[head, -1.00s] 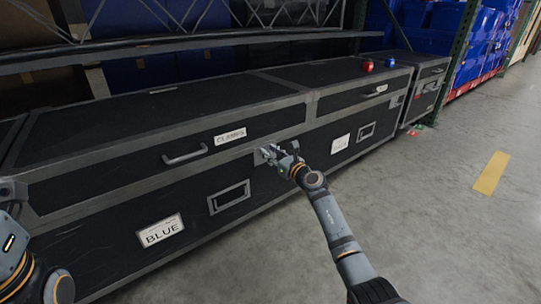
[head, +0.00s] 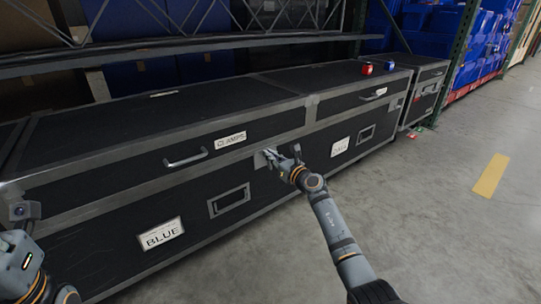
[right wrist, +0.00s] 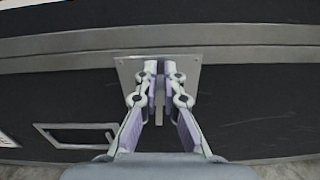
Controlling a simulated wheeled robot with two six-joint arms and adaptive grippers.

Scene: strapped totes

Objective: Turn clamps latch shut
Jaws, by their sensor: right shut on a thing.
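The black case labelled CLAMPS (head: 231,139) has a grey metal edge and a handle on its front. Its latch plate (head: 259,160) is on the front near the right end of this case. My right gripper (head: 270,155) is at this plate. In the right wrist view, its two fingers (right wrist: 160,75) are closed on the narrow latch tab (right wrist: 159,105), in front of the square metal latch plate (right wrist: 190,58). The fingers hide most of the tab. My left arm shows at the lower left of the head view, but its fingertips are out of view.
A lower black front bears a BLUE label (head: 161,234) and a recessed handle (head: 229,199). A red object (head: 367,69) and a blue object (head: 389,65) stand on the case top at right. Shelving with blue bins (head: 430,30) is behind.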

